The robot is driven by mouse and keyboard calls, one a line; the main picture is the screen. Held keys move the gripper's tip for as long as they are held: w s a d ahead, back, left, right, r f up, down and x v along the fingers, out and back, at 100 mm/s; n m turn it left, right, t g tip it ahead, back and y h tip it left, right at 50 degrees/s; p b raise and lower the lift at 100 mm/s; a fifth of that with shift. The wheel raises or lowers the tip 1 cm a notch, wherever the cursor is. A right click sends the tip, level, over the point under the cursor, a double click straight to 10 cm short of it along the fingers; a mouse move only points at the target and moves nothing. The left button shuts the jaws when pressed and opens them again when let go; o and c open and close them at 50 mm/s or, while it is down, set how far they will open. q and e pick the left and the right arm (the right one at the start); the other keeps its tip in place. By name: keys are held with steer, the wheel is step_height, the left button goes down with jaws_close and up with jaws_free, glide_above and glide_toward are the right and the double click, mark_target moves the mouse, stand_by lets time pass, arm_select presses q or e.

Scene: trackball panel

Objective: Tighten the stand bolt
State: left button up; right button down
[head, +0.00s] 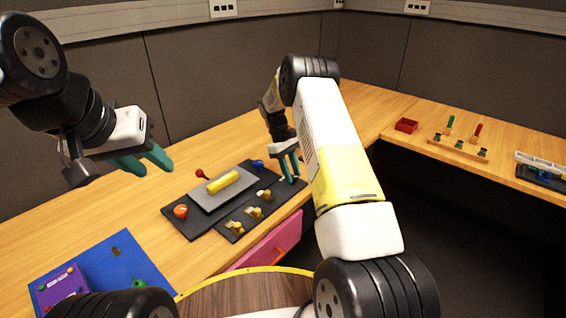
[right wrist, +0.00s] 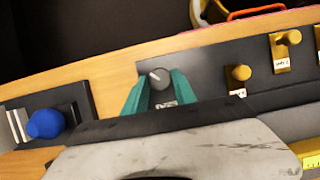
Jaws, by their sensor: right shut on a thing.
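In the head view my right gripper (head: 289,170) points down at the right end of a dark panel (head: 201,231) on the desk. In the right wrist view its teal fingers (right wrist: 160,90) are shut on a round dark grey knob (right wrist: 160,78) with a white mark on top. A small label lies just below the knob, between the fingers. In the head view the knob is hard to make out behind the fingers. I cannot tell by its look whether this knob is the stand bolt. My left gripper (head: 146,162) is open and empty, above the desk at the left.
The panel carries several yellow knobs (head: 254,211), an orange knob (head: 181,211), a red ball (head: 200,173), a blue ball (head: 258,163) and a yellow cylinder (head: 223,182). A pink drawer (head: 280,241) is below. A blue mat (head: 118,252) lies left; a red tray (head: 406,125) stands right.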

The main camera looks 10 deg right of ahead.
steer(key=c, duration=1)
jaws_free()
steer(key=shift+v, duration=3.95)
steer(key=s+r+m+t+y, duration=0.1)
steer(key=s+r+m+t, duration=0.1)
steer(key=s+r, duration=0.65)
steer(key=s+r+m+t+y, duration=0.15)
steer(key=s+r, duration=0.25)
steer(key=r, duration=0.9)
steer(key=s+r+m+t, duration=0.1)
steer(key=s+t, duration=0.1)
steer(key=s, duration=0.6)
steer(key=s+a+m+t+y, duration=0.1)
steer(key=s+t, duration=0.1)
steer(key=s, duration=0.5)
steer(key=s+a+r+m+t+y, duration=0.1)
steer(key=s+t, duration=0.1)
steer(key=s, duration=0.6)
steer(key=shift+s+a+r+m+y, duration=0.15)
steer(key=shift+s+r+m+y, duration=0.1)
steer(key=shift+s+r, duration=0.1)
